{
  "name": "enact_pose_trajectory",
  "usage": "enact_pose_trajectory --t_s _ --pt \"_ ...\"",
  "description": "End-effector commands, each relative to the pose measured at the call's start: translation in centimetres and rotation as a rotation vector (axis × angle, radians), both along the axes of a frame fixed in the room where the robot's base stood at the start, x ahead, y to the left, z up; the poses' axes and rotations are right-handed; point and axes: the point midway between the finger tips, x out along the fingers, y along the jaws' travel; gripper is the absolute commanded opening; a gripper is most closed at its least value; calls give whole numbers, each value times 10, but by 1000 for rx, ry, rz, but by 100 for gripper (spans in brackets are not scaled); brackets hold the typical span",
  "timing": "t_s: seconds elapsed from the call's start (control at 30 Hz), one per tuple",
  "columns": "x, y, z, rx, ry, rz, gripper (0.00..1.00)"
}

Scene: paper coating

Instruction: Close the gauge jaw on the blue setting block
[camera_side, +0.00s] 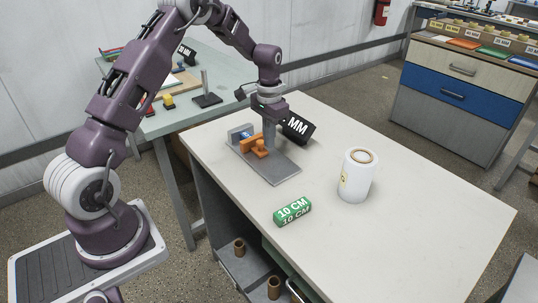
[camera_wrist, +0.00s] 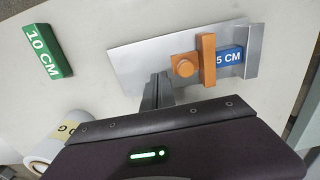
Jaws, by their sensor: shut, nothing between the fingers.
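The gauge is a grey metal plate (camera_side: 279,169) on the bench, also in the wrist view (camera_wrist: 128,60). Its orange sliding jaw (camera_side: 252,146) has a crossbar (camera_wrist: 207,50) and a round knob (camera_wrist: 185,66). The blue setting block (camera_wrist: 229,59), marked 5 CM, lies between the crossbar and the upright grey fixed jaw (camera_wrist: 252,65). In the wrist view I see no clear gap at either side of the block. The block shows only partly in the side view (camera_side: 246,134). My gripper (camera_wrist: 157,90) is shut and empty, beside the knob on the side away from the block; contact cannot be told.
A green 10 CM block (camera_side: 292,211) and a white roll (camera_side: 357,177) stand on the bench in front of the gauge. A black block marked MM (camera_side: 299,127) lies just behind my gripper. The right part of the bench (camera_side: 440,210) is clear.

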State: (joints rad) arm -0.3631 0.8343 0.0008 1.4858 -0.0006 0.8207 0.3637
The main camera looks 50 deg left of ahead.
Motion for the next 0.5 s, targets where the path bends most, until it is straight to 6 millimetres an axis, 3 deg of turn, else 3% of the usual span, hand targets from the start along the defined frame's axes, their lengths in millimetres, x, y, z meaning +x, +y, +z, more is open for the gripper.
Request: enact_pose_trajectory --t_s 0.5 --pt "0 0 47 0 1 -1 0"
